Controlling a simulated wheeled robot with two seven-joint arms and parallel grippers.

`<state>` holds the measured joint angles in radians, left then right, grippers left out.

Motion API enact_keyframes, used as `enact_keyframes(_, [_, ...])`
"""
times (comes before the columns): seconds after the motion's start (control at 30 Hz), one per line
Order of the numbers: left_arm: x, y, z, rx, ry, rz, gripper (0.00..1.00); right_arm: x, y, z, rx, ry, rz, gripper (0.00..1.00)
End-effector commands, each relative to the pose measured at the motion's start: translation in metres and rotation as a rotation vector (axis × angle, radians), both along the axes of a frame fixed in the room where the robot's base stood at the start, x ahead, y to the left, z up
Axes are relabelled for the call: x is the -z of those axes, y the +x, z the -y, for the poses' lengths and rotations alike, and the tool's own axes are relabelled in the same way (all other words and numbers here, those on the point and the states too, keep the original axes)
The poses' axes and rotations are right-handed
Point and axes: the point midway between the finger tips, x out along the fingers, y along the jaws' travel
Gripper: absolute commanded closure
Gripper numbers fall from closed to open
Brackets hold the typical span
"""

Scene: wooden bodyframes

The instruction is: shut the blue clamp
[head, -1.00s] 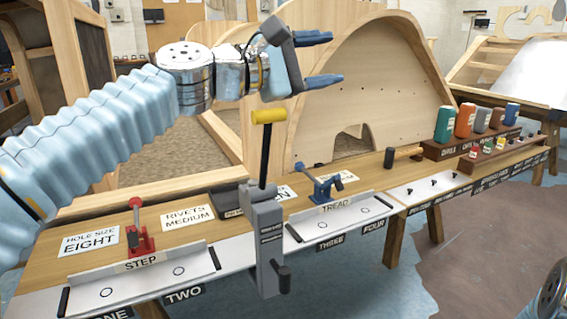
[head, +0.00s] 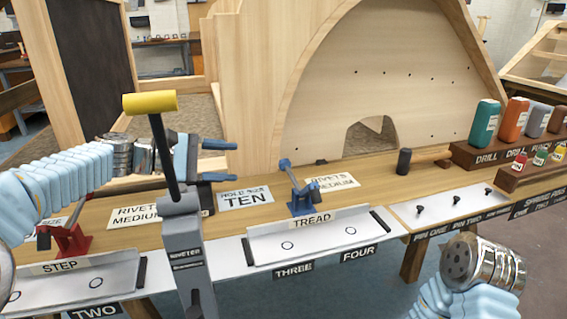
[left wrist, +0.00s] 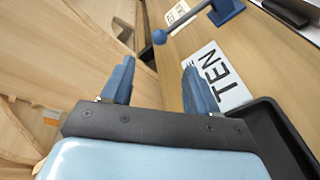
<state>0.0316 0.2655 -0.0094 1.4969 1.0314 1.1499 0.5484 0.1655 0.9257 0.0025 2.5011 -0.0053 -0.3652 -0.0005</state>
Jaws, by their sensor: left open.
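The blue clamp (head: 303,198) stands on the bench behind the white TREAD plate. Its lever is raised and tilts up to the left, ending in a rounded tip. In the left wrist view the clamp's lever tip (left wrist: 160,37) shows just beyond the fingers, and its base is partly cut off by the top edge. My left gripper (head: 226,161) is open and empty, left of the clamp and apart from it; its two blue fingers also show in the left wrist view (left wrist: 157,72). My right arm shows at lower right, but its fingers are out of frame.
A grey riveter (head: 183,255) with a yellow handle stands in front of my left wrist. A red clamp (head: 72,240) is at the left by the STEP plate. A mallet (head: 404,161) lies right of the blue clamp. Bottles stand at far right.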

Motion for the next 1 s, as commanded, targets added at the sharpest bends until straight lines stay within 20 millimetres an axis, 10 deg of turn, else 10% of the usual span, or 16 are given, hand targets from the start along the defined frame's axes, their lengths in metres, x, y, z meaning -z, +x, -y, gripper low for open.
enact_keyframes(0.5, [0.026, 0.037, 0.1, 0.002, 0.001, 0.001, 0.41, 0.0, 0.001, 0.001, 0.003, -0.002, 0.001, 0.57])
enact_keyframes(1.0, [0.03, 0.043, 0.116, 0.0, 0.001, 0.002, 0.42, 0.0, 0.001, 0.001, 0.002, -0.003, 0.0, 0.57])
